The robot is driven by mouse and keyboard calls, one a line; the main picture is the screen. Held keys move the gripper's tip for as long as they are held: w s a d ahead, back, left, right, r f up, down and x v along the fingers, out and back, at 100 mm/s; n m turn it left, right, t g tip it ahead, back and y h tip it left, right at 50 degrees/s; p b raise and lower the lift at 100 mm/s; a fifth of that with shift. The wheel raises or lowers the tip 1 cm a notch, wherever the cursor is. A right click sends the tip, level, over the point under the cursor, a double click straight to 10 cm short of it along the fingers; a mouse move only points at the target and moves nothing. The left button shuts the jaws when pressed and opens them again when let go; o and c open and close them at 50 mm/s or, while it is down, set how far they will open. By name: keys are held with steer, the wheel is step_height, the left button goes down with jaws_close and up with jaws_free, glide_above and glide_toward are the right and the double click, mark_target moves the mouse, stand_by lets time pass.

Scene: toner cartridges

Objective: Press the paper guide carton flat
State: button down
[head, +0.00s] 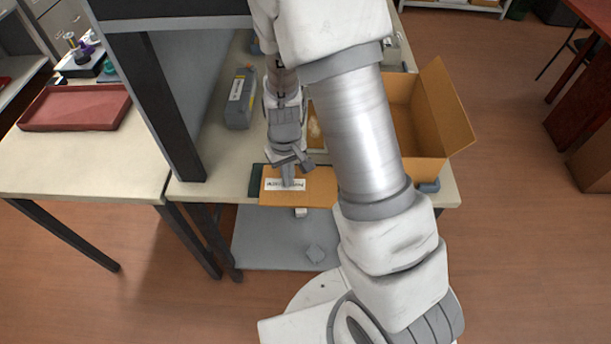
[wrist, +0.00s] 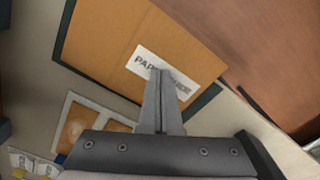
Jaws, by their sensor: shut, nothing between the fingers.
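The paper guide carton (head: 318,188) is a flat-looking orange-brown piece with a white printed label, lying at the front edge of the table on a dark mat (head: 256,180). In the wrist view the carton (wrist: 112,40) fills the upper left, and its label is partly covered by my fingers. My gripper (head: 288,184) is shut and empty, pointing down with its tips over the label. It also shows in the wrist view (wrist: 159,75). I cannot tell whether the tips touch the carton. My arm hides the carton's right end in the head view.
An open cardboard box (head: 428,150) stands to the right behind my arm. A grey toner cartridge (head: 240,98) stands at the back left. A dark upright frame stands on the left, and a red tray (head: 75,107) lies on the left table.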

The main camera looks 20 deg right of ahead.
steer(key=shift+s+f, duration=0.1)
steer(key=shift+f, duration=0.1)
step_height(320, 180, up, 9)
steer(key=p, duration=0.7)
steer(key=shift+r, duration=0.15)
steer(key=shift+w, duration=0.25)
